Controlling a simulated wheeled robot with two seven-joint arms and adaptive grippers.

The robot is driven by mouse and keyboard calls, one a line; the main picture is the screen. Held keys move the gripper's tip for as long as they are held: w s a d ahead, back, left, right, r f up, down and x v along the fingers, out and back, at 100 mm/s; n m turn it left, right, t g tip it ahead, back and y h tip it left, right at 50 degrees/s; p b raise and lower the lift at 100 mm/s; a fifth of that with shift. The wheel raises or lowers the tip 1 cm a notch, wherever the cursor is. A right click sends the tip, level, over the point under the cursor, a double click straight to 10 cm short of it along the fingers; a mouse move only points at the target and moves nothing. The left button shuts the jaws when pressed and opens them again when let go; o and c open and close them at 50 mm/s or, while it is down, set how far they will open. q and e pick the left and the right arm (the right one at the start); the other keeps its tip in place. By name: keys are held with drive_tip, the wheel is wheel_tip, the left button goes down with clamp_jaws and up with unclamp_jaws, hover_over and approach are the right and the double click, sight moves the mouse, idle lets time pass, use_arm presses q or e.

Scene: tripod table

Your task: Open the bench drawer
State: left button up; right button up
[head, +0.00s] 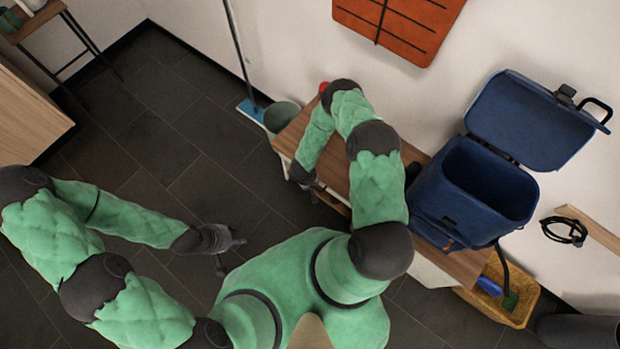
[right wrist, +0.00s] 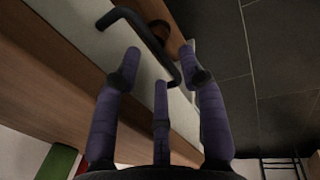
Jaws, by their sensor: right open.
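The bench (head: 285,140) has a wooden top and stands along the wall in the head view. In the right wrist view its pale drawer front (right wrist: 82,45) carries a black bar handle (right wrist: 150,45). My right gripper (right wrist: 158,68) is open, with its purple fingers spread around the handle; contact cannot be told. In the head view that gripper is at the bench's front edge, partly hidden by my arm. Whether the drawer stands slightly open cannot be told. My left gripper (head: 230,252) is away from the bench, above the floor, with its fingers apart and nothing between them.
A blue cooler box (head: 455,205) with its lid up stands on the bench. A yellow crate (head: 520,308) is at the bench's right end. A grey-green bucket (head: 283,116) and a blue-headed mop (head: 250,110) stand at its left end. The dark tiled floor in front is clear.

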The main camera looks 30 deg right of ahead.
drive_tip(key=shift+d+f, duration=0.1)
drive_tip(key=shift+f, duration=0.35)
clamp_jaws()
drive_tip(key=shift+c, duration=1.1)
unclamp_jaws()
drive_tip(key=shift+s, duration=0.1)
drive_tip(key=shift+o, duration=1.1)
drive_tip(key=shift+f, duration=0.1)
wheel_tip(320, 180, up, 12)
drive_tip(key=a, duration=0.2)
drive_tip(key=shift+s, duration=0.35)
